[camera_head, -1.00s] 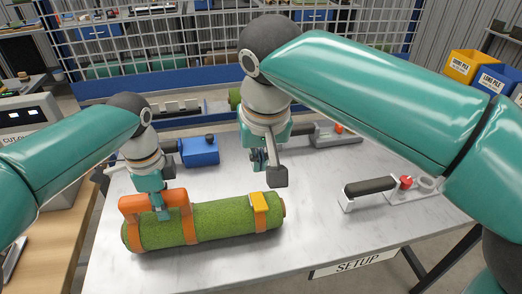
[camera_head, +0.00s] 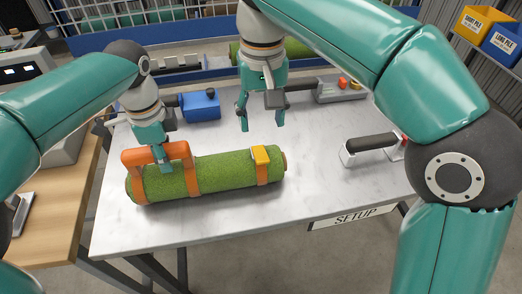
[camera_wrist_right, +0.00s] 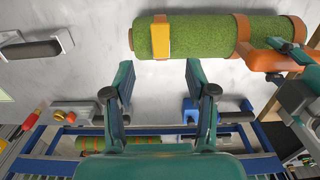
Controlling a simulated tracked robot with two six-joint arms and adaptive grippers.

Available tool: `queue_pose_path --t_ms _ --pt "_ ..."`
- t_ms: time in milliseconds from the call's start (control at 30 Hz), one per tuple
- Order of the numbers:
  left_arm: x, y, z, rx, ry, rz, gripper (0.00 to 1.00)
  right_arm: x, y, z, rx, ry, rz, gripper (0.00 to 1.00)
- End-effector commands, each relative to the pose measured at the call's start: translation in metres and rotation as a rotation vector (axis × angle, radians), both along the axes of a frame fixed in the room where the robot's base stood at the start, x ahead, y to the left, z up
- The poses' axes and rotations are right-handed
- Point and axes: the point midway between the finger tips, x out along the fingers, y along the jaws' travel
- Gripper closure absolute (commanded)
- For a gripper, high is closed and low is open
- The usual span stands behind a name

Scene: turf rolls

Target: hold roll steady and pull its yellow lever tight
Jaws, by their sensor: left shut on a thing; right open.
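The green turf roll (camera_head: 225,172) lies on the white table with orange straps around it and an orange handle (camera_head: 127,162) at its left end. The yellow lever (camera_head: 261,155) sits on top near its right end. My left gripper (camera_head: 162,160) is shut on the orange handle. My right gripper (camera_head: 262,122) is open and empty, behind and above the roll, apart from the lever. In the right wrist view the lever (camera_wrist_right: 161,37) shows on the roll (camera_wrist_right: 215,37), and the right gripper's fingers (camera_wrist_right: 158,90) are spread with bare table between them.
A black-handled tool (camera_head: 370,147) lies at the right of the table. A blue tool (camera_head: 200,105) stands at the back left, and a grey tool with red and yellow knobs (camera_head: 340,90) at the back.

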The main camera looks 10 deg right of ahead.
Motion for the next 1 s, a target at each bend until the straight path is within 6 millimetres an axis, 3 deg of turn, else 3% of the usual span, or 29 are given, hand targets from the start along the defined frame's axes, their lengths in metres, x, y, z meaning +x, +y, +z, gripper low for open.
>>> queue_pose_path --t_ms 400,600,1000 --pt "0.0 0.0 0.0 0.0 -0.001 0.002 1.0 -0.001 0.0 -0.072 -0.002 0.002 0.001 0.44" --pt "0.0 0.0 0.0 0.0 -0.001 0.002 1.0 -0.001 0.0 -0.099 -0.001 0.0 0.0 0.44" --pt "0.0 0.0 0.0 0.0 -0.001 0.001 1.0 -0.001 0.0 -0.109 0.001 -0.003 0.0 0.44"
